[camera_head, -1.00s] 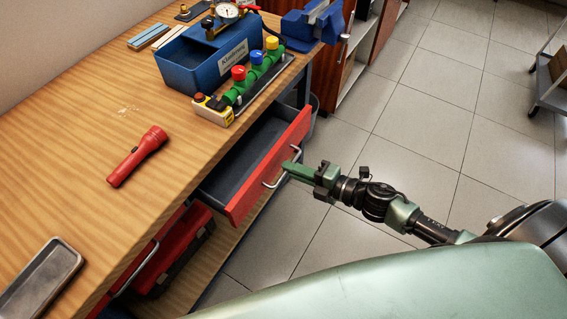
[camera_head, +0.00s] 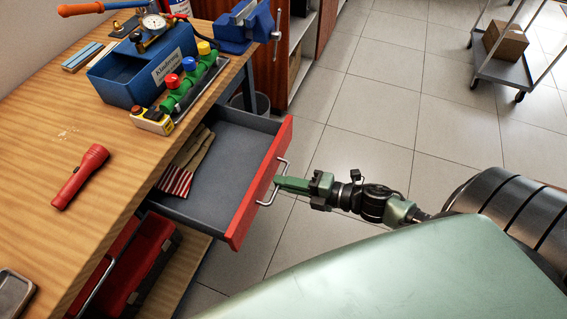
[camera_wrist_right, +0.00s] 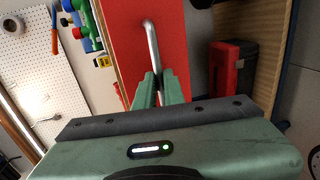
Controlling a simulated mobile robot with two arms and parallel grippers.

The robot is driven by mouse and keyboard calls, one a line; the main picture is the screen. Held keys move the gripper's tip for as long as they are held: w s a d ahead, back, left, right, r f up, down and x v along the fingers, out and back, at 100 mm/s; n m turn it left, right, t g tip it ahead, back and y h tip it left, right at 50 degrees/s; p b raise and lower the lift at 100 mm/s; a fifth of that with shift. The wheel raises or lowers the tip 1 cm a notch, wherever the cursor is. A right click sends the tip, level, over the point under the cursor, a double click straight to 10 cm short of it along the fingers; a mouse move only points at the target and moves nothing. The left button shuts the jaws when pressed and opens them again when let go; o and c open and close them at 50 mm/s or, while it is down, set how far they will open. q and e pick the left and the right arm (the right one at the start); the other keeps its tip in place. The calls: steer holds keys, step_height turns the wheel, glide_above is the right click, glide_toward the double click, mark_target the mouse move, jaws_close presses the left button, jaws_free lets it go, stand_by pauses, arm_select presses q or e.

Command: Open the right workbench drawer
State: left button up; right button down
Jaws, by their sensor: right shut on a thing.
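The right workbench drawer has a red front (camera_head: 262,182) and a grey inside, and it stands well out from the wooden workbench (camera_head: 100,140). Its metal bar handle (camera_head: 284,172) is on the front. My right gripper (camera_head: 281,183) is shut on the handle, and its green fingers also show around the bar in the right wrist view (camera_wrist_right: 161,88). A pair of striped work gloves (camera_head: 186,168) lies in the drawer at its back left. My left gripper is not in view.
On the bench are a red flashlight (camera_head: 80,177), a blue tool carrier (camera_head: 142,68), green valves (camera_head: 186,86) and a blue vise (camera_head: 245,26). A red toolbox (camera_head: 140,255) is on the shelf below. A cart (camera_head: 500,72) stands at the far right. The tiled floor between is clear.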

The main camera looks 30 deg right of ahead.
steer(key=c, duration=1.5)
jaws_free()
steer(key=v, duration=0.7)
steer(key=shift+s+d+b, duration=0.25)
steer(key=shift+s+b, duration=0.05)
steer(key=shift+b, duration=0.05)
